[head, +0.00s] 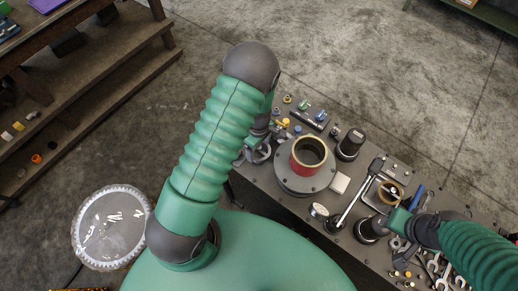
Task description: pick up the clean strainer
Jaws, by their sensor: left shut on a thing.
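I cannot make out the clean strainer for certain. A round part with a brass-coloured rim (391,193) lies on the bench on the right, close to my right gripper. My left gripper (258,153) is at the left end of the bench, beside the grey housing, mostly below my own forearm. It is shut on a small grey thing whose shape is hard to tell. My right gripper (396,218) is low over the right part of the bench. Its fingers are small and partly hidden, so their opening is unclear.
A grey flanged housing with a red-rimmed bore (308,152) stands mid-bench (262,183). A black cylinder (350,145), a long ratchet-like tool (358,195) and several wrenches (436,268) crowd it. A round clear-covered container (112,228) stands at left, below wooden steps (100,95).

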